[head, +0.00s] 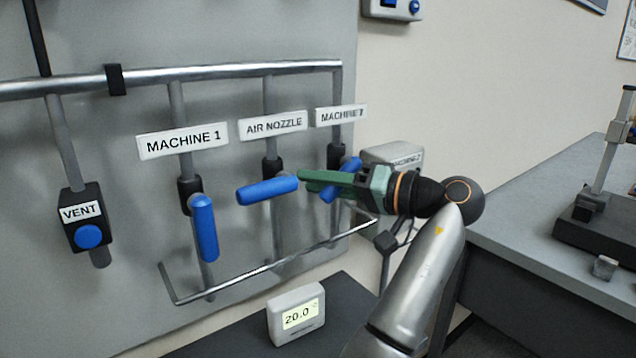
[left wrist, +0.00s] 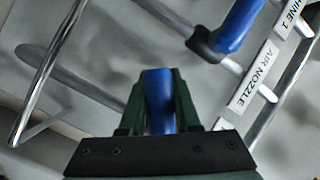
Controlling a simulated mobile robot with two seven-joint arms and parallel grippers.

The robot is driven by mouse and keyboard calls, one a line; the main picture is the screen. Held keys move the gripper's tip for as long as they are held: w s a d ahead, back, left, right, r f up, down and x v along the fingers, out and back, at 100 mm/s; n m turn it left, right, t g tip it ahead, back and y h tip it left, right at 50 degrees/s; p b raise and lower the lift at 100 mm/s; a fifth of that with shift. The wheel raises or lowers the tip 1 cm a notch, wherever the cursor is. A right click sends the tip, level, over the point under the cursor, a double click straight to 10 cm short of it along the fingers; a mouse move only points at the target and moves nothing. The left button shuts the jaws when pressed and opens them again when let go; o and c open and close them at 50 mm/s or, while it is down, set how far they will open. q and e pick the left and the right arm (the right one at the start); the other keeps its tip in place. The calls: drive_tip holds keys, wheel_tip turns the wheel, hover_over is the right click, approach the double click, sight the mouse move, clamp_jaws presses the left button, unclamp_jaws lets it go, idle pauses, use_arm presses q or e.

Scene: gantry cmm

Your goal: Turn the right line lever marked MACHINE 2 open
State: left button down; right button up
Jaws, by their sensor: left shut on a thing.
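The right line lever is blue (head: 353,163), under a label reading MACHINE (head: 341,115) with its last character unclear. It slants down to the left, partly hidden behind my left gripper (head: 306,180). In the left wrist view, the blue lever (left wrist: 158,98) lies between the two green fingers (left wrist: 158,75), which are shut on it. The AIR NOZZLE lever (head: 268,190) lies nearly level, pointing left, close to my fingertips. The MACHINE 1 lever (head: 205,228) hangs down. My right gripper is in neither view.
A bent metal rail (head: 270,266) runs below the levers. A VENT box with a blue button (head: 88,236) is at the left. A display reading 20.0 (head: 297,313) stands below. A grey bench (head: 530,210) is at the right.

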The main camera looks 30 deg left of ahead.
use_arm(q)
drive_tip(key=c, duration=0.7)
unclamp_jaws()
drive_tip(key=shift+o, duration=0.4)
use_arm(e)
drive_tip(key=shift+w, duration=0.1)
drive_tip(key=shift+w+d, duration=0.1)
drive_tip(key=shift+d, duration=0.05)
